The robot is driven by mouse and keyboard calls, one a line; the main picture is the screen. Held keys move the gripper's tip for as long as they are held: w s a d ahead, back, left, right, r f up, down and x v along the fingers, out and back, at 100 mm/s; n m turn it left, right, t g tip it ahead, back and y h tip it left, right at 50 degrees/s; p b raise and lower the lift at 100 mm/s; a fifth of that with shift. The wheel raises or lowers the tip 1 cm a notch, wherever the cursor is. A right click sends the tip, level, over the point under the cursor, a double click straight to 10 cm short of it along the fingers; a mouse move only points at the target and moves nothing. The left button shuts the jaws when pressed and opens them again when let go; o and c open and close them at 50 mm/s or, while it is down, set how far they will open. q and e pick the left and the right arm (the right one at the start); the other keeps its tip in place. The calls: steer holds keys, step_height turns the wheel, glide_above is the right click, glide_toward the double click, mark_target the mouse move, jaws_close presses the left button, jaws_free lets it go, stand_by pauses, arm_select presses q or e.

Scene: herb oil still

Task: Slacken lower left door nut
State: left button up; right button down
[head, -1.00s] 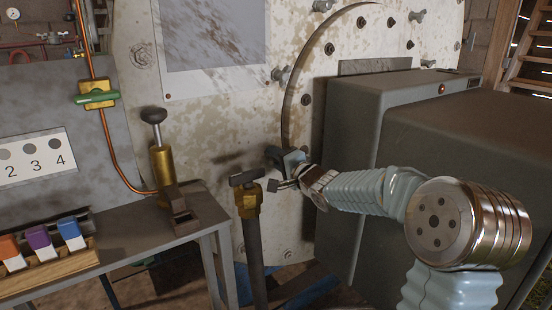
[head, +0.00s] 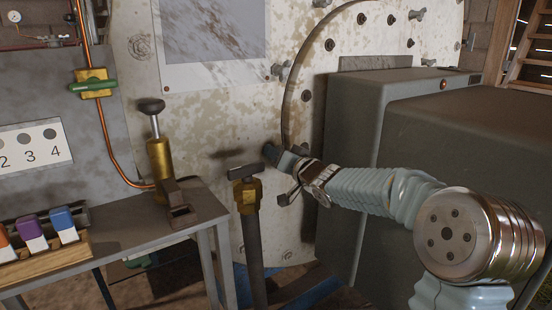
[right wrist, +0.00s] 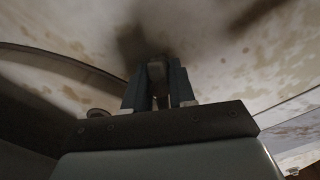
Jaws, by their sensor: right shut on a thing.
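The pale, stained round door (head: 400,50) fills the back, with a dark curved rim. My right gripper (head: 273,155) reaches to the lower left of the door. In the right wrist view its two dark fingers (right wrist: 157,85) are shut on a small grey piece, the lower left door nut (right wrist: 157,70), against the stained plate. In the head view the fingers and wrist hide this nut. An upper left door nut (head: 279,70) sticks out above. My left gripper is not in view.
Large grey boxes (head: 350,125) stand close behind and right of my right arm. A post with a brass T-handle valve (head: 246,195) stands just left of the gripper. A bench (head: 130,235) with a brass pump and coloured blocks is at left.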

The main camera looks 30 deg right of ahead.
steer(key=n+b, duration=0.1)
steer(key=n, duration=0.3)
steer(key=shift+f+n, duration=0.15)
steer(key=shift+n, duration=0.15)
steer(key=shift+n+b, duration=0.9)
steer(key=shift+n, duration=1.1)
steer(key=c, duration=1)
jaws_free()
steer(key=s, duration=0.9)
steer(key=s+d, duration=0.1)
steer(key=s, duration=0.3)
steer(key=shift+s+p, duration=0.4)
